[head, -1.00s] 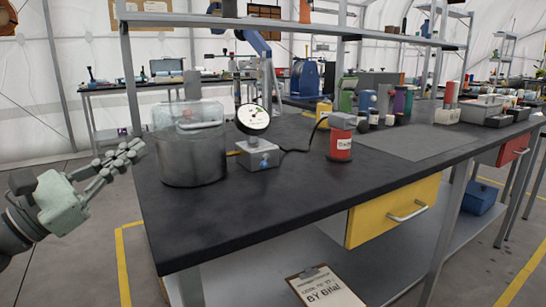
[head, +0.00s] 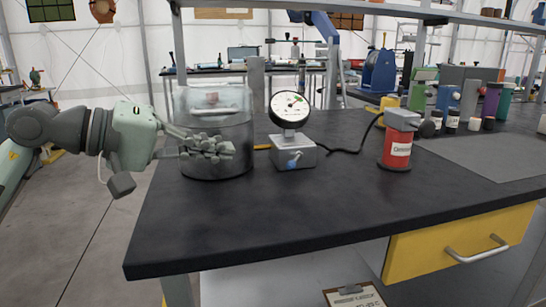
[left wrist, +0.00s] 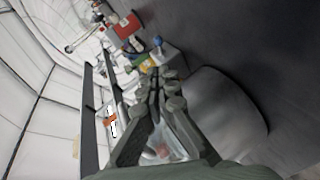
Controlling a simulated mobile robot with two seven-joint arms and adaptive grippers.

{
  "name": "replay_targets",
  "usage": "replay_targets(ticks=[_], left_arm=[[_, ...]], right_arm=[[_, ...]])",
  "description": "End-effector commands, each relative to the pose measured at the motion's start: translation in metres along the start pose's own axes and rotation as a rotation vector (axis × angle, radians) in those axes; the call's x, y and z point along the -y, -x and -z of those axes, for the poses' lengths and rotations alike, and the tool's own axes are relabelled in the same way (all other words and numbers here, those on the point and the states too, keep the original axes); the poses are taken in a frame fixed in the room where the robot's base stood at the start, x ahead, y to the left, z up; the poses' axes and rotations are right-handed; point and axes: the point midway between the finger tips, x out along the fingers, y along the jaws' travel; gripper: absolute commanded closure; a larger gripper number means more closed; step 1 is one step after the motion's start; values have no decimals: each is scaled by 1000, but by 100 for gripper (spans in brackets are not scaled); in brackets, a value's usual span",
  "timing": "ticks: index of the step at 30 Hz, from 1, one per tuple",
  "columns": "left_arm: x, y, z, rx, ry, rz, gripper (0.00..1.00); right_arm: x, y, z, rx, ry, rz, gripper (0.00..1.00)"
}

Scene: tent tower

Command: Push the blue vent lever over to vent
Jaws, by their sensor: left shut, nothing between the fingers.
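The blue vent lever (head: 294,160) is a small blue handle on the front of a grey block (head: 303,153) under a round dial gauge (head: 290,109). The block stands on the black bench. My left gripper (head: 225,149) is shut and empty, with its fingers pointing right in front of the glass vessel (head: 213,105). Its tips are left of the block and apart from the lever. My right gripper is not in view.
A red canister with a grey top (head: 396,147) stands right of the block, with a black cable behind. A grey mat (head: 490,150) and several bottles lie farther right. The front of the black bench (head: 290,220) is clear. A yellow drawer (head: 455,243) is below.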

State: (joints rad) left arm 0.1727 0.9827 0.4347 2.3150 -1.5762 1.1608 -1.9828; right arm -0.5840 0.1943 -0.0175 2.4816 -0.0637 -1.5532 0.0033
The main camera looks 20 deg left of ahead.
Motion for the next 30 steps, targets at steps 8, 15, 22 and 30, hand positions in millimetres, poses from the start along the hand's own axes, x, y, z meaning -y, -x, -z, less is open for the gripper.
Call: replay_targets(ticks=[8,15,22,30], left_arm=[[-3,-21,1,2,4,-2,100],[-4,-66,1,3,7,-5,100],[-2,-94,0,1,5,-3,100],[0,-101,0,1,3,-2,100]], right_arm=[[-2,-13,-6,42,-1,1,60],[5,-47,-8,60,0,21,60],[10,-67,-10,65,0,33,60],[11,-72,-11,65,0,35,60]])
